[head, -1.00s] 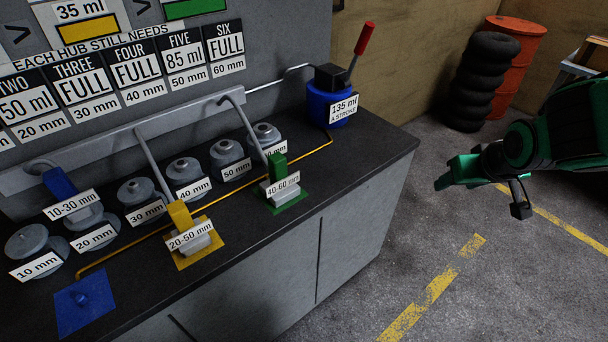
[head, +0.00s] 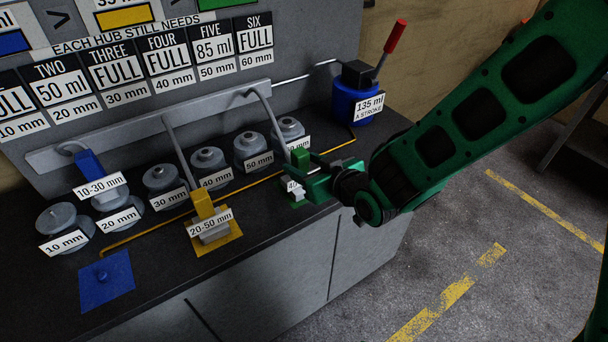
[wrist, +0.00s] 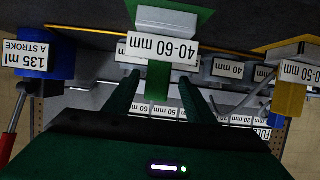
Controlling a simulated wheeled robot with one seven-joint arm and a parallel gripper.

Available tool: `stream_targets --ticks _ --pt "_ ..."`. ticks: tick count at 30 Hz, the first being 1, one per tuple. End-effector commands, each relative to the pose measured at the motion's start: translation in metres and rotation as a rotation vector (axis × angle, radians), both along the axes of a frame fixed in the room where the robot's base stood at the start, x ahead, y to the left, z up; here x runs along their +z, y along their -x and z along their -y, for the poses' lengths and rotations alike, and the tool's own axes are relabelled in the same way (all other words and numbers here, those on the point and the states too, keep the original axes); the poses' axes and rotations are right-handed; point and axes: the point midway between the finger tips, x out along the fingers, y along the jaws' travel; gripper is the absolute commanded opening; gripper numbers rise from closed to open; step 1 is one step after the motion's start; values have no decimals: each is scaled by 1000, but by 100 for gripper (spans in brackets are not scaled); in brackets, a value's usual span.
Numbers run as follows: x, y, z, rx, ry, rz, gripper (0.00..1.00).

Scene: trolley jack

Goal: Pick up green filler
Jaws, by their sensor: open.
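The green filler (head: 299,157) has a green upright block, a pale base and a "40-60 mm" label. It stands on its green mat near the counter's front edge, with a grey hose rising behind it. My gripper (head: 303,173) is open at the filler and partly hides its base and label. In the wrist view the picture is upside down. There the green filler (wrist: 158,82) shows with its block between the two fingers of my gripper (wrist: 160,84). I see dark gaps on both sides of the block, so the fingers appear not to touch it.
The yellow filler (head: 204,207) stands on its yellow mat to the left. The blue filler (head: 89,164) sits at the 20 mm hub. Several hubs line the back. A blue pump (head: 354,104) with a red-handled lever stands right.

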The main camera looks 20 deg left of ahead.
Motion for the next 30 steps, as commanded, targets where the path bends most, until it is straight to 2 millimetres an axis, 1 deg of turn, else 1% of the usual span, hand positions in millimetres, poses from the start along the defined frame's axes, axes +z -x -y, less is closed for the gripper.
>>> stream_targets --ticks 2,8,14,18,27,29,30 --pt "-4 -5 -6 0 1 -1 50" --pt "-8 -13 -14 -1 0 0 50" --pt "-17 -33 -31 0 0 -1 50" --pt "-23 -41 -41 0 0 -1 50" --pt "-24 -44 -44 -1 1 0 50" --pt "-24 -44 -44 -1 1 0 36" --pt "-24 -43 -44 -1 1 0 26"
